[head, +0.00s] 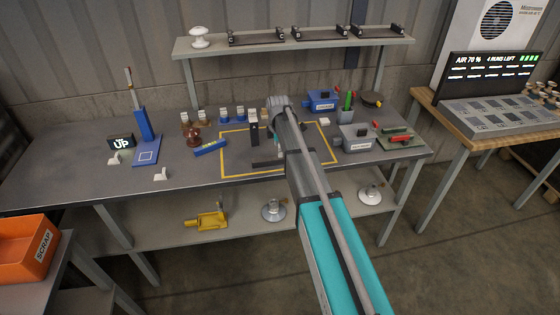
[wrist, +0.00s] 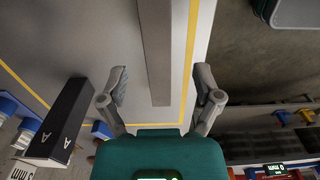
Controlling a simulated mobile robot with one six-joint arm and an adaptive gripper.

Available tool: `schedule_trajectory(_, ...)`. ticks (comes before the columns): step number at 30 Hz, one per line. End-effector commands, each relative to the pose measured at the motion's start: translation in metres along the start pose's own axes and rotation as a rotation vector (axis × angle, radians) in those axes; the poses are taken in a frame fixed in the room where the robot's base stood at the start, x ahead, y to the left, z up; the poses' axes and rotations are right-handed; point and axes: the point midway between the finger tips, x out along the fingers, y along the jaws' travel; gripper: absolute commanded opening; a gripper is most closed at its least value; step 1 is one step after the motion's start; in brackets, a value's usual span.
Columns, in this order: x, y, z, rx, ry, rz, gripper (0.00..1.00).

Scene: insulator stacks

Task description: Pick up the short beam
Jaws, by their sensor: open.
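A plain grey bar, which looks like the beam, lies flat on the bench inside the yellow outline in the head view (head: 266,163). Its right part is hidden behind my arm. In the wrist view the bar (wrist: 156,55) runs from the top edge down to between my fingers, with its near end in sight. My gripper (wrist: 161,75) is open, with one finger on each side of the bar and a gap on both sides. I cannot tell its height above the bar. In the head view my arm hides the fingers.
A black block marked A (wrist: 65,125) stands left of my gripper in the wrist view; it is upright in the head view (head: 253,127). The yellow outline (head: 225,176) runs near the bench's front edge. Blue tools and grey boxes (head: 355,138) stand around it.

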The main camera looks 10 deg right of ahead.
Motion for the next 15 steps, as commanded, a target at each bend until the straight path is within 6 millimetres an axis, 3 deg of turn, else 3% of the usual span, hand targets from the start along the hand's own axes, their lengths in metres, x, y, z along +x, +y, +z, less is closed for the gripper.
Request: schedule_trajectory(15,0.035,0.003,0.005,0.0,0.0,0.0,0.83)
